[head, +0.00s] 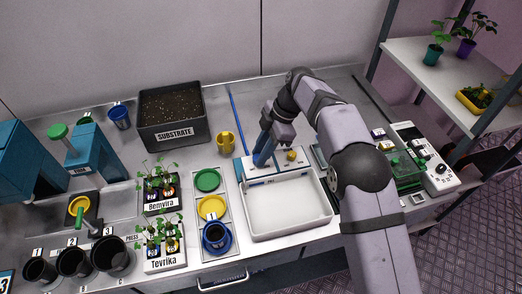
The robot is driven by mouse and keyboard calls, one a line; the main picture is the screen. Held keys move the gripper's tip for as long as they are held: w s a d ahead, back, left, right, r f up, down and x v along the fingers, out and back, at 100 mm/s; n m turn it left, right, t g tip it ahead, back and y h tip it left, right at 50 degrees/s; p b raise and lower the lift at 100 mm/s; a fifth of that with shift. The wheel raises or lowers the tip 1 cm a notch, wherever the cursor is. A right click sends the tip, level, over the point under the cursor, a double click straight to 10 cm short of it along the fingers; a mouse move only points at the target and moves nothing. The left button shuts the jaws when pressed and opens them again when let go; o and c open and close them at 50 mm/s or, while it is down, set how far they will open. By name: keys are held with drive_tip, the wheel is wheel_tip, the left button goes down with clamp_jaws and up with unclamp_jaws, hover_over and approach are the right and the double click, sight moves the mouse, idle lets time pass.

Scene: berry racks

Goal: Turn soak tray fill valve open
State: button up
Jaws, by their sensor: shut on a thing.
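The white soak tray (286,229) sits on the bench, its basin looking empty, with no water that I can make out. A pale panel behind it carries a blue upright fitting (262,151) at the left and a yellow knob (291,155) at the right. My gripper (279,138) points down over this panel from behind, at the top of the blue fitting and just above the yellow knob. It is shut on part of the fill valve. The fingers and wrist hide the held part, so the handle's angle cannot be told.
A yellow mug (226,141) and a black substrate bin (172,137) stand to the left. A rack with green and yellow saucers and a blue cup (216,236) is beside the tray. Devices (424,157) stand to the right, beyond my arm.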

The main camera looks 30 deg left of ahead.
idle(0.3)
drive_tip(key=o, duration=1)
drive_tip(key=shift+o, duration=0.2)
drive_tip(key=shift+w+r, duration=0.1)
drive_tip(key=v, duration=0.7)
drive_tip(key=shift+b, duration=0.45)
